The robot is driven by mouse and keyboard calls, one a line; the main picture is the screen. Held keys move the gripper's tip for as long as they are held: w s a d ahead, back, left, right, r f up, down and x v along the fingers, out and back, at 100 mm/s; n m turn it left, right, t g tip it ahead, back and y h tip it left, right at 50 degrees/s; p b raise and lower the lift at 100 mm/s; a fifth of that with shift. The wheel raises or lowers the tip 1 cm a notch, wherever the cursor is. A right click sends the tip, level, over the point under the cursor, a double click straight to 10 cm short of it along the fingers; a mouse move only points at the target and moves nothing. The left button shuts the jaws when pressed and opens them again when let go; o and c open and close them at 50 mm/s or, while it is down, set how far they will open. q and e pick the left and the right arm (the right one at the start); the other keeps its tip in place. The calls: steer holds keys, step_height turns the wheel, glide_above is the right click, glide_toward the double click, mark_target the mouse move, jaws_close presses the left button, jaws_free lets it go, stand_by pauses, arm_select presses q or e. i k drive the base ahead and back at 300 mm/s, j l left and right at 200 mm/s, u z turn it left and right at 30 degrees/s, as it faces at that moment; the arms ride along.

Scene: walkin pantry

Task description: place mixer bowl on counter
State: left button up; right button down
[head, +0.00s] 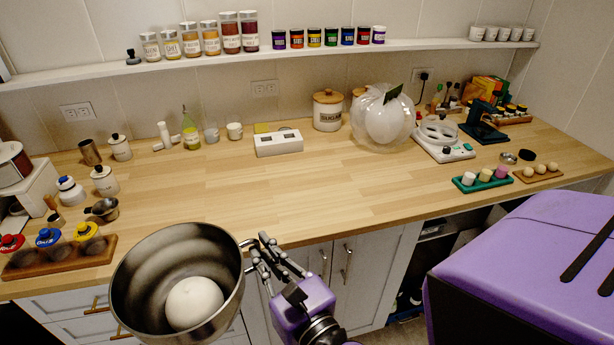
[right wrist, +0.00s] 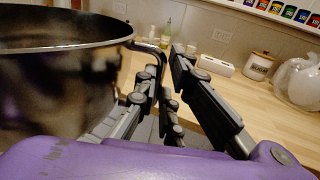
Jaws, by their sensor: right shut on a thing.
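The steel mixer bowl (head: 228,282) is upright or slightly tilted in the head view, in front of the counter's near edge, with a white dough-like ball (head: 194,302) inside. My right gripper (head: 256,254) is shut on the bowl's handle at its right side. In the right wrist view the bowl (right wrist: 60,85) fills the left, and its handle (right wrist: 150,48) runs to the fingers (right wrist: 165,85). The wooden counter (head: 300,190) lies behind the bowl, with a wide bare middle. My left gripper is not in view.
A wooden tray with coloured-lid jars (head: 60,258) is at the counter's left front, near a small steel pot (head: 105,208). A white scale (head: 278,142) and sugar jar (head: 328,112) stand at the back. A green tray (head: 482,180) is at right front.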

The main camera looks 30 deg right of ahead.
mark_target(306, 183)
steer(key=i+l, duration=0.1)
steer(key=l, duration=0.4)
steer(key=i+l+z, duration=0.1)
steer(key=l, duration=0.4)
steer(key=i+l, duration=0.1)
steer(key=l, duration=0.4)
